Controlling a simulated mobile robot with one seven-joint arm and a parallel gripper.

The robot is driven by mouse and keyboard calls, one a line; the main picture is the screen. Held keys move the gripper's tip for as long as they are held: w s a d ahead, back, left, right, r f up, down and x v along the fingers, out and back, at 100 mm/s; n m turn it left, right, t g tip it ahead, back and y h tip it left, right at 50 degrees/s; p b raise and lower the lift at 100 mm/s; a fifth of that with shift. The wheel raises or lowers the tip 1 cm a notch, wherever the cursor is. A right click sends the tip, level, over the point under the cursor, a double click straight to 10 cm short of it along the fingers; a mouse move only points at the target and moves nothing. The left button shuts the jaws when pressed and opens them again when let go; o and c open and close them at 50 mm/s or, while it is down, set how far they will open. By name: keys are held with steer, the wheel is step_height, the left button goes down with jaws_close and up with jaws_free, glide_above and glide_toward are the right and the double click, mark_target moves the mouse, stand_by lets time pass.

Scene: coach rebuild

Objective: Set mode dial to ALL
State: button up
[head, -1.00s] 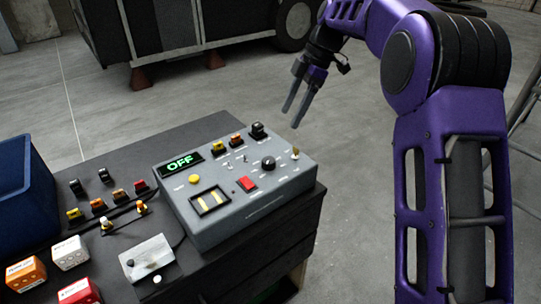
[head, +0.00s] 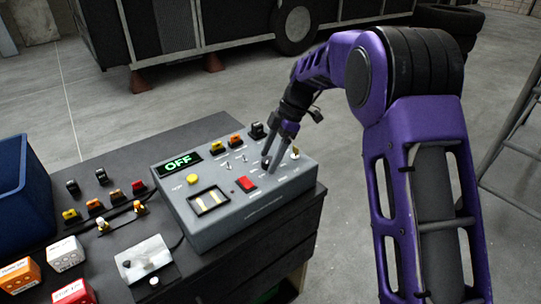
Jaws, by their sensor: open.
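The grey control box (head: 226,222) sits on the dark bench, and its display (head: 179,163) reads OFF in green. The round black dial is on the right part of its top face, now mostly hidden behind my fingers. Its pointer and markings cannot be read. My gripper (head: 268,163) points down over the dial with its two fingers apart, one on either side of the dial's place. I cannot tell whether the fingertips touch it.
A blue bin (head: 20,200), small boxes and loose switches occupy the bench's left.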

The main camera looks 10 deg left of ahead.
jaws_close()
